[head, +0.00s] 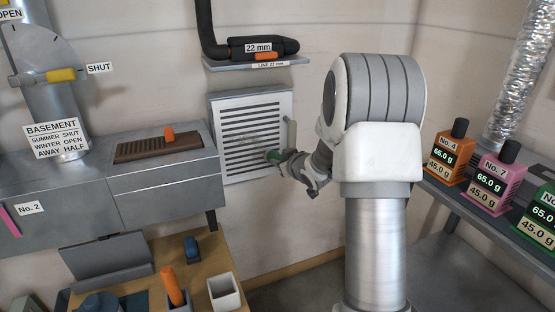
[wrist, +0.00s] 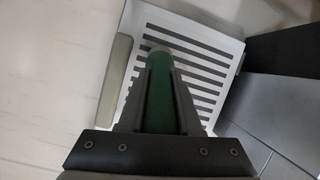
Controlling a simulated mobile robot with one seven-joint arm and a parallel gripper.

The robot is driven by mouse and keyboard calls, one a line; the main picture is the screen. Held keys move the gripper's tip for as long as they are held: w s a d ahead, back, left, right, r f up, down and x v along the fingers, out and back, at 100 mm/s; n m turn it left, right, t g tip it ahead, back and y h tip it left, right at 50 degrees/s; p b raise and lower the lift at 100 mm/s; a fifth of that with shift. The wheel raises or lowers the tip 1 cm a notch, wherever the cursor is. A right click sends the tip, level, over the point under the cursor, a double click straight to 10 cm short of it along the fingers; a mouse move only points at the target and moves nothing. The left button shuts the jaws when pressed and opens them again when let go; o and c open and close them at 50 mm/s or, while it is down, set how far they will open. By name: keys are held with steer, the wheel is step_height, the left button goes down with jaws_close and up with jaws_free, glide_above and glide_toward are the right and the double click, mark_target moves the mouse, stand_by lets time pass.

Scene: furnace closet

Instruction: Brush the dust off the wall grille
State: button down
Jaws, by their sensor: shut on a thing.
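My gripper (head: 281,157) is at the grille's lower right side, shut on a green-handled tool (head: 272,156). In the wrist view my gripper's fingers (wrist: 160,70) flank the green handle (wrist: 160,100), which points toward the slats. Its far end looks pale; bristles cannot be made out, nor whether it touches the grille.
A pale green-grey bar (head: 291,133) stands along the grille's right edge. A grey cabinet (head: 170,191) stands left of the grille. Above is a shelf (head: 257,65) with a black pipe. Below is a wooden bench (head: 205,248) with a white cup (head: 224,292).

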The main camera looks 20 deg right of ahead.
stand_by(0.4)
steer(key=a+b, duration=0.2)
steer(key=a, duration=0.2)
steer(key=shift+a+b, duration=0.25)
steer(key=shift+b, duration=0.15)
steer(key=shift+d, duration=0.1)
stand_by(0.4)
steer(key=shift+d+p, duration=1.35)
steer(key=shift+d, duration=0.8)
steer(key=shift+a, duration=0.1)
steer(key=shift+a+b, duration=1.35)
steer(key=shift+a, duration=0.85)
steer(key=shift+d+r, duration=0.1)
steer(key=shift+r, duration=0.05)
